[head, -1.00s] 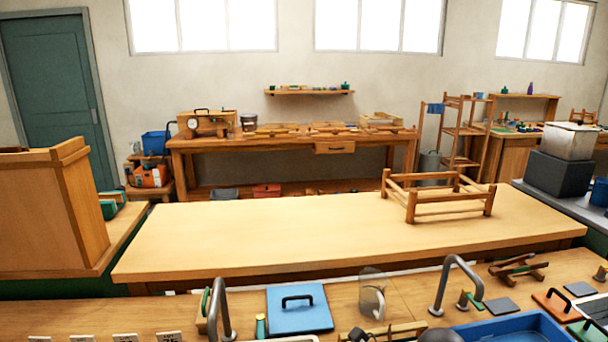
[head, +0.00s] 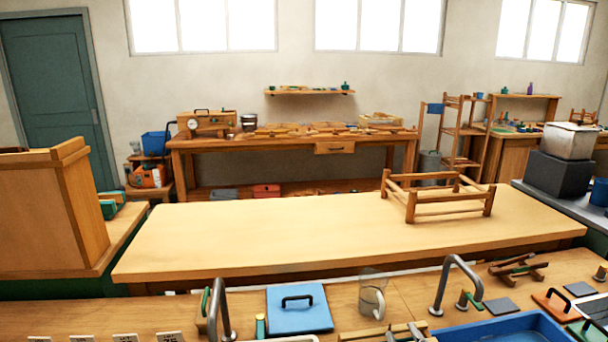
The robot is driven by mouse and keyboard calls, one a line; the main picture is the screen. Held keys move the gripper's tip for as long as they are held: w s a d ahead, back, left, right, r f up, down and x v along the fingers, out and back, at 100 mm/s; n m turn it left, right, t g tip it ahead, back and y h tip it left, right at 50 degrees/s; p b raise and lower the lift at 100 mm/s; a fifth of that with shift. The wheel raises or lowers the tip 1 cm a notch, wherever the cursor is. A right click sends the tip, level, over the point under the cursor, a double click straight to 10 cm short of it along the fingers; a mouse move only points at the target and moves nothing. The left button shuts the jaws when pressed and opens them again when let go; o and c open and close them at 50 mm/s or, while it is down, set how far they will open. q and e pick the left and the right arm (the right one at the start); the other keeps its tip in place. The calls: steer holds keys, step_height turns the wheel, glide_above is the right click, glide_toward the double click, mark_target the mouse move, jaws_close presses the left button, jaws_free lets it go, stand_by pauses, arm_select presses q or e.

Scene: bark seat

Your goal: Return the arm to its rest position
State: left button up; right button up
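Neither of my grippers nor arms can be made out in the head view. A wooden seat frame (head: 438,212) with short legs and rails stands on the right half of the long pale wooden table (head: 250,235). Nothing is seen touching the frame. Whether either gripper is open or shut is not shown.
On the near bench, a blue board with a black handle (head: 299,308), a clear jug (head: 372,297), curved metal taps (head: 457,275) and a blue tray (head: 515,328) stand close by. A wooden cabinet (head: 50,215) is at left. The table's left half is clear.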

steer(key=s+d+f+m+g+h, duration=0.1)
steer(key=s+d+f+m+g, duration=0.2)
steer(key=f, duration=0.4)
steer(key=s+d+f+g+h, duration=0.1)
steer(key=s+f+g, duration=0.3)
steer(key=s+f, duration=0.2)
steer(key=s+a+f+g+y, duration=0.1)
steer(key=s+f+g, duration=0.3)
steer(key=s, duration=0.3)
steer(key=s+a+f+g+y, duration=0.1)
steer(key=s+f+g, duration=0.2)
steer(key=s+f, duration=0.35)
step_height(320, 180, down, 24)
steer(key=s+g, duration=0.1)
steer(key=s, duration=0.2)
steer(key=s+d+f+g, duration=0.1)
steer(key=s+d+f, duration=0.2)
steer(key=s+f, duration=1.2)
steer(key=shift+s+f, duration=0.4)
steer(key=shift+s, duration=0.2)
steer(key=shift+d, duration=0.1)
